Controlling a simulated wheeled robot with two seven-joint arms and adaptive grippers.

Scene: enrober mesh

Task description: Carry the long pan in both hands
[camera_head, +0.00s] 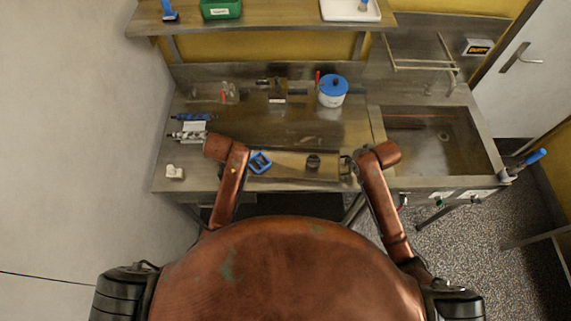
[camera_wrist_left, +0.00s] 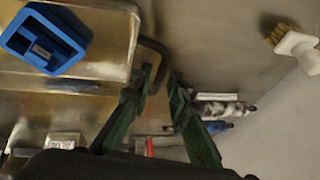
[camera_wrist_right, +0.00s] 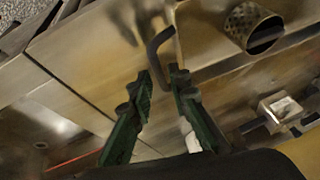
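The long pan (camera_head: 288,165) is a shallow metal tray lying along the front edge of the steel bench. A blue frame-shaped piece (camera_head: 260,162) and a dark mesh cylinder (camera_head: 313,162) are in it. In the left wrist view the pan (camera_wrist_left: 108,28) has a dark bent handle (camera_wrist_left: 153,46) at its end. My left gripper (camera_wrist_left: 160,80) is open, its fingers on either side of this handle. In the right wrist view my right gripper (camera_wrist_right: 162,78) is open around the other handle (camera_wrist_right: 155,42) of the pan (camera_wrist_right: 85,50). Contact cannot be told.
A white tub with a blue lid (camera_head: 332,91) stands at the back. Blue-ended tools (camera_head: 190,118) and a white brush (camera_head: 174,173) lie at the left. A sink (camera_head: 435,140) is on the right. A shelf (camera_head: 270,14) hangs above; the bench middle is mostly clear.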

